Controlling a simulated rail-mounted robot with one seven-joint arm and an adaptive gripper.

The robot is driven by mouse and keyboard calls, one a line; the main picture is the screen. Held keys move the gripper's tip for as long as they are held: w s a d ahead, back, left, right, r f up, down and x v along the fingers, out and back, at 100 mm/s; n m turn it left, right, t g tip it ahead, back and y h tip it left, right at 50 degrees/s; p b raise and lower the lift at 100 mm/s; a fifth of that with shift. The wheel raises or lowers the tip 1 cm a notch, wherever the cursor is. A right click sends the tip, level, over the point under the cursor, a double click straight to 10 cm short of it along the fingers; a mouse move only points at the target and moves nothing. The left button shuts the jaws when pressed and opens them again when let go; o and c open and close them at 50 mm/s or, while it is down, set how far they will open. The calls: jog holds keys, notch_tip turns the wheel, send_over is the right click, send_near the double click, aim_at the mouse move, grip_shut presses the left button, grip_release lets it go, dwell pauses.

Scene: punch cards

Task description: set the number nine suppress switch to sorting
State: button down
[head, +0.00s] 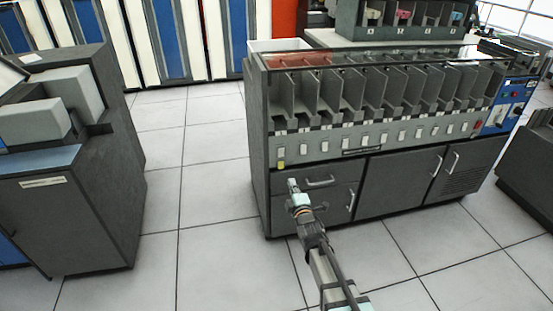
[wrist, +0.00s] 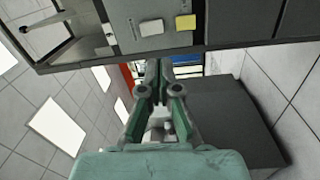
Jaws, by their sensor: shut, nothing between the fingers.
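The card sorter (head: 355,140) is a dark grey cabinet with a row of card pockets. A lighter grey strip below them carries a row of small white tabs or switches (head: 346,143). I cannot read which is number nine or how each is set. A white tab (head: 281,152) sits at the strip's left end with a yellow piece below it. In the wrist view a white tab (wrist: 151,27) and a yellow piece (wrist: 186,22) show on the panel. My gripper (head: 292,184) is shut and empty, below the strip's left end; its fingers (wrist: 158,66) are together near the panel edge.
Drawer and door handles (head: 320,181) project from the sorter's lower front. A blue control panel (head: 507,100) is at its right end. Another grey machine (head: 90,200) stands at the left. Open tiled floor (head: 190,200) lies between them.

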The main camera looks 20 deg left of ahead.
aim_at(282, 151)
jog(key=shift+s+r+n+y, duration=0.15)
jog(key=shift+r+n+y, duration=0.25)
jog(key=shift+r+n, duration=0.45)
jog(key=x, duration=1.4)
jog(key=shift+d+r, duration=0.1)
jog(key=shift+r, duration=0.1)
